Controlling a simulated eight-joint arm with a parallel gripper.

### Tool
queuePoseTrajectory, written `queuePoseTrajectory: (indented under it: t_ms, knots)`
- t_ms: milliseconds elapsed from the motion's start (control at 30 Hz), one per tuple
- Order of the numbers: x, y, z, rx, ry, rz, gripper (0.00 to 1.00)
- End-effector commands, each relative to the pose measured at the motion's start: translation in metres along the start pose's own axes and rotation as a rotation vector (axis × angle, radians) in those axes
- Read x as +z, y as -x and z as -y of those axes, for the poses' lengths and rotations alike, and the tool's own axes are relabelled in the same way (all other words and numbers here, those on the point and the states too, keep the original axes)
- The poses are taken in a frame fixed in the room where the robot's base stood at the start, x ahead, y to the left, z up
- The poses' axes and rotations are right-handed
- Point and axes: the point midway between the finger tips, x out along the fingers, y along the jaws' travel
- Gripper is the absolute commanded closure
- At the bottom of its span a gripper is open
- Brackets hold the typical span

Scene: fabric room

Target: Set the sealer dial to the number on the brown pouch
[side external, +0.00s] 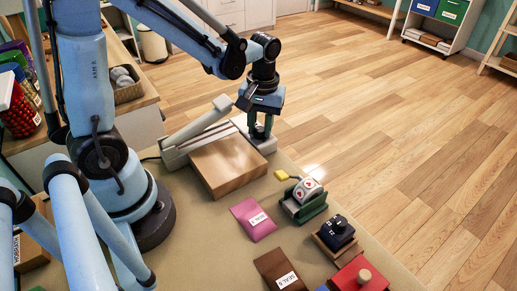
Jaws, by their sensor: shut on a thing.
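The sealer (178,152) is a pale grey machine with a raised lever arm, at the back edge of the mat. My gripper (260,135) points down at the sealer's right end and is shut on the dial there. The fingers mostly hide the dial, and its setting cannot be read. The brown pouch (270,265) lies flat near the front of the mat. Its white label starts with "SEAL", but its number is too small to read surely.
A wooden block (228,165) sits in front of the sealer. A pink pouch (253,219) lies on the mat (205,235). To the right are a green holder (304,208) with a white stamp, a dark blue block (337,230) on a wooden tray and a red box (358,277) with a knob.

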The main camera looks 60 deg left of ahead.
Motion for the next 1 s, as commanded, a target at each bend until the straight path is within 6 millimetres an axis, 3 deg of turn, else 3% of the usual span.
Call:
queuePoseTrajectory:
  t_ms: [1000]
  knots:
    - [-0.0002,-0.0001,0.0027,-0.001,-0.962,-0.044,1.0]
